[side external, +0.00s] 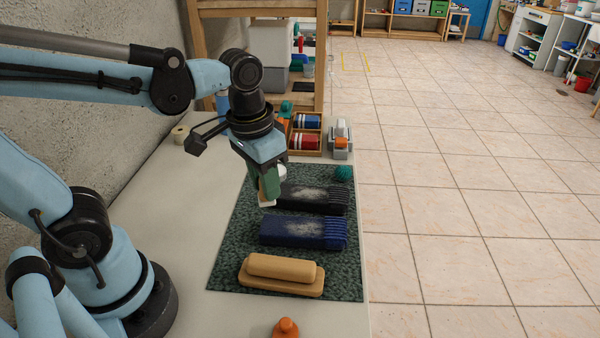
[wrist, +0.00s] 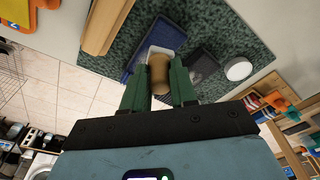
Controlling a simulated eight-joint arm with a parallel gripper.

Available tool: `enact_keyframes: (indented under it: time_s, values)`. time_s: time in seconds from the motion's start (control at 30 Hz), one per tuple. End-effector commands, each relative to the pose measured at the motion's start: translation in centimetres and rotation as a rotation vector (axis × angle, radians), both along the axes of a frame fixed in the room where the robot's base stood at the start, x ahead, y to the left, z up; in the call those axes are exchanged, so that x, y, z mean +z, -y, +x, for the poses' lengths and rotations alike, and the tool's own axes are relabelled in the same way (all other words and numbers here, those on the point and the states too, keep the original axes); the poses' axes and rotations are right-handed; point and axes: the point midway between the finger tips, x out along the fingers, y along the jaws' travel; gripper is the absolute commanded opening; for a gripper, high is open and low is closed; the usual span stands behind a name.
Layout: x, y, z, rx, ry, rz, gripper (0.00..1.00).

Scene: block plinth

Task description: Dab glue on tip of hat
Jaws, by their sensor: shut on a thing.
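My gripper (side external: 268,190) has green fingers and is shut on a tan, rounded handle (wrist: 159,73). A white, flat-looking part (wrist: 158,51) shows beyond the handle; its contact with anything below is unclear. Two dark folded items with ribbed right ends, apparently hats, lie on the green mat (side external: 232,262). The dark blue hat (side external: 295,234) is nearer the camera; the black hat (side external: 325,198) is behind it. Both have pale speckled patches. A teal textured ball (side external: 344,173) lies beyond the black hat. The wrist view shows a white round dish or lid (wrist: 238,68).
A tan block on a base (side external: 280,273) lies at the mat's near end. An orange knobbed object (side external: 286,328) is at the bottom edge. A wooden rack (side external: 306,140) with red and blue items and a grey-orange device (side external: 341,140) stand behind. The table's right edge drops to tiled floor.

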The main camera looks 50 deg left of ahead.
Motion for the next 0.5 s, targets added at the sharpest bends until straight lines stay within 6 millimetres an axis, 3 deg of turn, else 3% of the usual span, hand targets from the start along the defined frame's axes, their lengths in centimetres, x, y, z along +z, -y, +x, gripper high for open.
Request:
enact_keyframes:
  time_s: [0.5]
  values:
    - [-3.9, 0.0, 0.1, 0.000, 0.000, 0.000, 0.00]
